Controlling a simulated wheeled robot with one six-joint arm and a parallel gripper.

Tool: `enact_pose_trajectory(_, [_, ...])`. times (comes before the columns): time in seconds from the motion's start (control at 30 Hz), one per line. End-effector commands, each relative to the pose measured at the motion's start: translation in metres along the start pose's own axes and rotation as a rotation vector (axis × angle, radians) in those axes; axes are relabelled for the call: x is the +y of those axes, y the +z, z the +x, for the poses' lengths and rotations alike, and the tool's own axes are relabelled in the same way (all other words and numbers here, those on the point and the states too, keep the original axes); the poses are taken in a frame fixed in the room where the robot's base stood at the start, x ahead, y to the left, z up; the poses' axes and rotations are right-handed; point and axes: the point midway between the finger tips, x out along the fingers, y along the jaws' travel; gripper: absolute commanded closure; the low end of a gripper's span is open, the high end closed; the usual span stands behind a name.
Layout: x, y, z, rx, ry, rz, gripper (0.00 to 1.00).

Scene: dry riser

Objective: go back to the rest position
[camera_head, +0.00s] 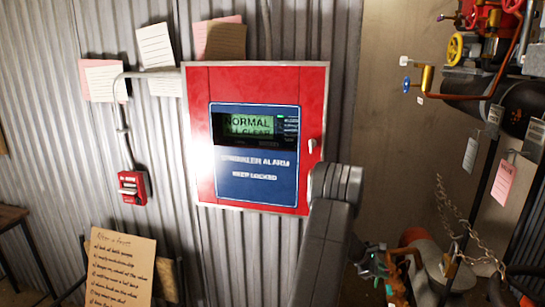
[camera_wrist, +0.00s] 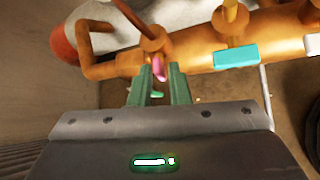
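My gripper (camera_wrist: 158,92) shows in the wrist view with its two green fingers apart and a gap between them. I see nothing clamped between the fingers. Just past the fingertips is an orange-brown pipe assembly (camera_wrist: 200,52) with a curved handle. A small pink piece (camera_wrist: 159,68) shows beyond the gap, and I cannot tell whether the fingers touch any of it.
A red alarm panel (camera_head: 313,90) reading "NORMAL ALL CLEAR" is on the corrugated wall. A small red box (camera_head: 132,188) is at its left. Pipes with a yellow wheel (camera_head: 455,48), hanging tags (camera_head: 505,182) and a chain (camera_head: 462,225) crowd the right. A handwritten board (camera_head: 120,268) stands lower left.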

Motion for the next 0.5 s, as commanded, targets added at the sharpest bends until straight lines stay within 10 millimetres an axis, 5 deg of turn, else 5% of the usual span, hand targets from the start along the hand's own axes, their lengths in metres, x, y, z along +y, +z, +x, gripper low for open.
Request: enact_pose_trajectory(0.5, [-0.005,-0.003,0.0033,-0.001,0.12,0.121,0.84])
